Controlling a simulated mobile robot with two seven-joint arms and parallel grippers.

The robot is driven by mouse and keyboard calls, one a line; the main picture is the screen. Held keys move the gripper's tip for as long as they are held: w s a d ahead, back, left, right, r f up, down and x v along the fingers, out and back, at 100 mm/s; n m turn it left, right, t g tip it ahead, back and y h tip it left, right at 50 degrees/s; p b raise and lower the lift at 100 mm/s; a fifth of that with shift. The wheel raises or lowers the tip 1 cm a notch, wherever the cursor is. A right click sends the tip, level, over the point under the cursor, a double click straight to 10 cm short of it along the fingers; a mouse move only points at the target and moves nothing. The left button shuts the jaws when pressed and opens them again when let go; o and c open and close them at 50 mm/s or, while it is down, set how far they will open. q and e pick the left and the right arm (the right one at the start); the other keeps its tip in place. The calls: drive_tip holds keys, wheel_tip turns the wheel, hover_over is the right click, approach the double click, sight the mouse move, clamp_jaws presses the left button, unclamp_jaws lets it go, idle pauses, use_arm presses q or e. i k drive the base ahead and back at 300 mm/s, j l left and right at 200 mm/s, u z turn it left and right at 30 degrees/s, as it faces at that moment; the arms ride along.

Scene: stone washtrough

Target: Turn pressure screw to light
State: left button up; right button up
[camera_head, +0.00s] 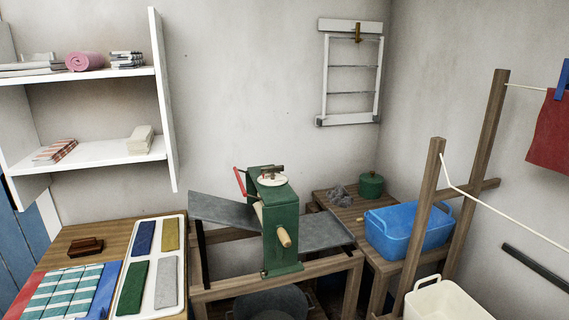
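A green wringer (283,236) stands upright on a wooden frame in the middle of the view. On its top is a round white dial (272,180) with a dark screw handle (265,170) across it, which looks like the pressure screw. Marks on the dial are too small to read. A red lever (240,183) sticks up at the wringer's left side, and a wooden crank grip (285,238) points out of its front. Grey boards (226,209) slope out on both sides. Neither of my grippers is in view.
A wooden table (95,237) at left holds folded cloths and a white tray (136,228) of coloured pieces. A blue tub (408,232) and green pot (371,185) sit on a right-hand table. Wooden posts (480,160) with a line stand at right. White shelves (85,75) hang at left.

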sight(271, 170)
drive_tip(key=i+l, duration=0.55)
drive_tip(key=l, duration=0.2)
drive_tip(key=i+l+u, duration=0.1)
drive_tip(key=u, duration=0.4)
drive_tip(key=l+u, duration=0.2)
drive_tip(key=u, duration=0.3)
drive_tip(key=i+l, duration=0.05)
